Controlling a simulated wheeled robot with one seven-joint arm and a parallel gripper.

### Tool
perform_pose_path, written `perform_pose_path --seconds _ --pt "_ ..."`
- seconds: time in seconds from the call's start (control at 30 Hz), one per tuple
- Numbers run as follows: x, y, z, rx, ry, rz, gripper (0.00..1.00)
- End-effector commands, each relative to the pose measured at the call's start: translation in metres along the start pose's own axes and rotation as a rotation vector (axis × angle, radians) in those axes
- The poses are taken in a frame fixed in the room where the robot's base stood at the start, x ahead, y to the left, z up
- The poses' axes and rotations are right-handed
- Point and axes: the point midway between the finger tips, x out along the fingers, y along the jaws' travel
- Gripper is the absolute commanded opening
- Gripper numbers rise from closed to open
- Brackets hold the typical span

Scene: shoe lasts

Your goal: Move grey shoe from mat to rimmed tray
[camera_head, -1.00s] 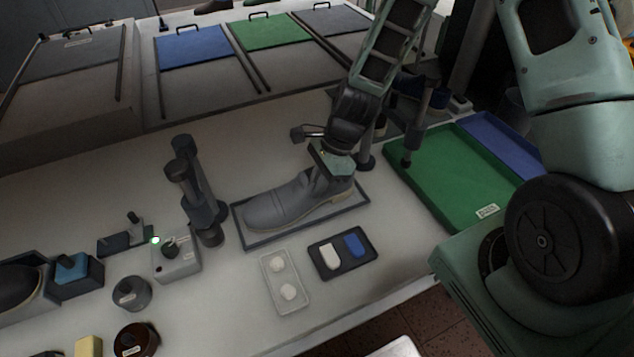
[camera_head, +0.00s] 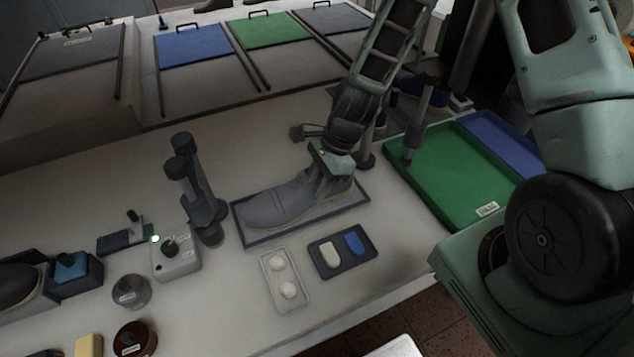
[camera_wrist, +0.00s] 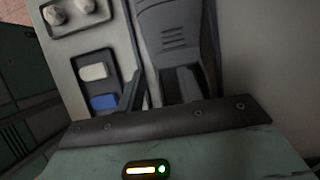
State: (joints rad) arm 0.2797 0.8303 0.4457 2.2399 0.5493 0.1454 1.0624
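The grey shoe (camera_head: 275,207) stands on a thin dark-edged grey mat (camera_head: 262,241), toe to the left. My gripper (camera_head: 328,167) is over the heel end of the shoe, down at its ankle opening. In the wrist view the shoe (camera_wrist: 172,35) lies between the dark fingers, one on either side. Whether they press on it is hidden. A green rimmed tray (camera_head: 440,178) with a white label lies to the right of the mat, with a blue rimmed tray (camera_head: 503,138) behind it. Both look empty where they show.
A dark two-post stand (camera_head: 196,190) is close left of the mat. A small tray with white and blue pieces (camera_head: 343,265) and a pale tray with round pieces (camera_head: 270,300) are in front. A grey box with a knob (camera_head: 176,262) stands left. A grey post rises beside the green tray.

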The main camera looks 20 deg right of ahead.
Motion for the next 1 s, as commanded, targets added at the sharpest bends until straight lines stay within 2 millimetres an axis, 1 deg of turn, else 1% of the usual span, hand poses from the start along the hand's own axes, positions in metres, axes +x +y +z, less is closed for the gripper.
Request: perform_pose_path --seconds 0.3,0.37,0.47,0.57,0.67,1.0 --pt "-0.001 0.000 0.000 0.001 0.001 0.000 0.38" --pt "-0.004 0.000 -0.001 0.000 0.001 -0.001 0.38" --pt "-0.013 -0.001 -0.001 -0.001 0.002 -0.003 0.38" --pt "-0.029 -0.001 -0.001 0.000 0.002 -0.005 0.38" --pt "-0.048 -0.002 -0.001 -0.001 0.003 -0.006 0.38" --pt "-0.118 -0.001 0.000 -0.002 0.003 -0.007 0.38"
